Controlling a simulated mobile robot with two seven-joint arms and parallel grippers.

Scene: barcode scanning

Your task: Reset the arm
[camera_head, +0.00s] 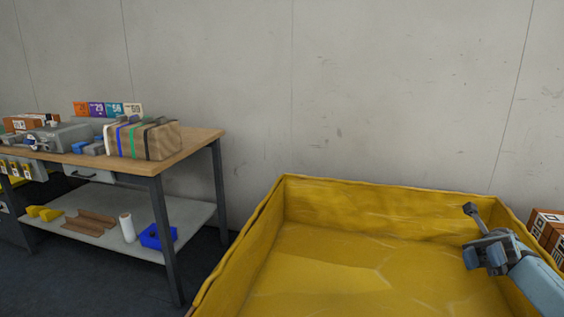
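My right gripper (471,232) is at the right side of the head view, above the right part of the large yellow bin (240,249). Its arm comes in from the lower right corner. I see no object in it, but its fingers are too small and angled to tell whether they are open or shut. My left gripper is not in view. The visible floor of the yellow bin looks empty.
A wooden-topped workbench (203,134) stands at the left, with a striped cardboard parcel (150,142) and grey equipment on it. Its lower shelf (185,217) holds a white roll and a blue bin (158,236). Brown boxes (546,226) stand beyond the yellow bin's right wall.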

